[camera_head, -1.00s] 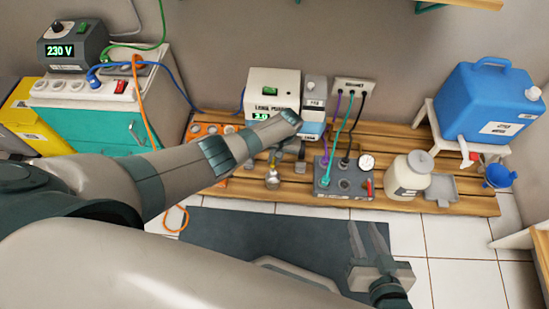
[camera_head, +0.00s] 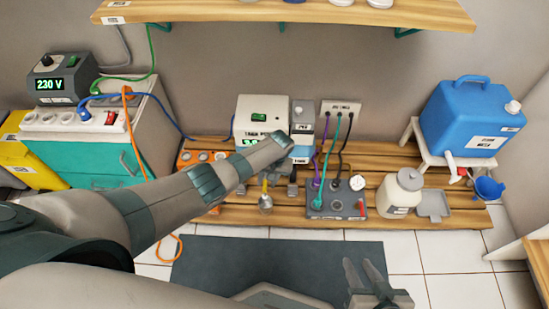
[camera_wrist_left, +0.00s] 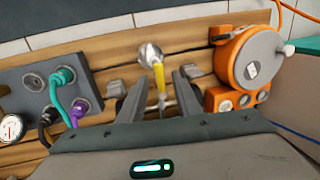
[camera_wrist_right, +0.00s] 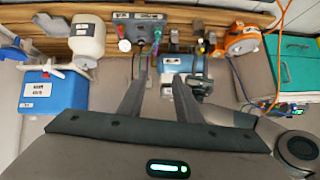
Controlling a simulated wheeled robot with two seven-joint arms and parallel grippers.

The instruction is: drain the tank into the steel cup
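A small steel cup (camera_head: 265,202) stands on the slatted wooden bench, below a yellow lever or stem (camera_head: 265,185). In the left wrist view the cup (camera_wrist_left: 150,55) is just beyond my fingertips, with the yellow piece (camera_wrist_left: 160,80) between the fingers. My left gripper (camera_wrist_left: 158,85) is open around it; contact cannot be told. My right gripper (camera_head: 365,275) is open and empty over the dark floor mat.
A grey plug box (camera_head: 337,200), white bottle (camera_head: 399,190) and grey tray (camera_head: 433,203) stand on the bench right of the cup. A blue canister (camera_head: 470,120) with a tap is further right. An orange reel (camera_wrist_left: 248,58) is close beside my left fingers.

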